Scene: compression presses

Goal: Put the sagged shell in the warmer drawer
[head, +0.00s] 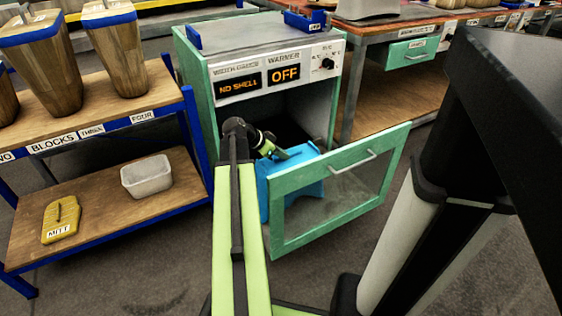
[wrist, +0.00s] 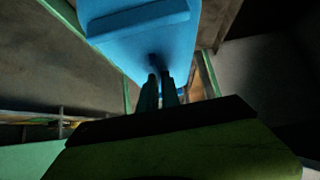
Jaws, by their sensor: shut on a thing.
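The warmer (head: 222,125) is a green cabinet whose drawer (head: 345,185) is pulled out, its window front facing right. Its displays read "NO SHELL" and "OFF". The blue shell (head: 292,180) is at the open drawer, behind the drawer front. Whether it touches the drawer floor is hidden. My gripper (head: 285,154) reaches over the drawer and is shut on the shell at its upper edge. In the wrist view the shell (wrist: 145,30) fills the top, with my gripper's fingers (wrist: 160,85) against it.
A blue-framed shelf (head: 120,205) at left holds wooden blocks (head: 117,45), a grey tub (head: 146,176) and a yellow mitt (head: 60,220). A workbench (head: 400,40) stands behind to the right.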

